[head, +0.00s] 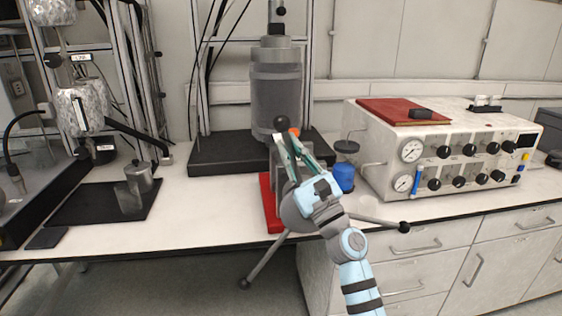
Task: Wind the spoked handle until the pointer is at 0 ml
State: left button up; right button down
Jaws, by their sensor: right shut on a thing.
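The spoked handle has a grey hub (296,214), largely covered by my right arm. One spoke ends in a black knob (244,284) at the lower left, over the bench edge. Another ends in a black knob (404,227) at the right. A third black knob (281,124) shows at the top, just beyond my right gripper (286,142). My right gripper is shut on the upper spoke near that knob, with its greenish fingers on either side. I cannot make out the pointer or the ml scale. My left gripper is not in view.
A grey cylindrical vessel (276,88) stands behind the handle on a black base (218,158).

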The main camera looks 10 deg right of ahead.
jog(key=shift+d+r, duration=0.15)
jog(key=shift+d, duration=0.05)
jog(key=c, duration=1.6)
grip_release()
jog(key=shift+d, duration=0.1)
jog(key=v, duration=1.2)
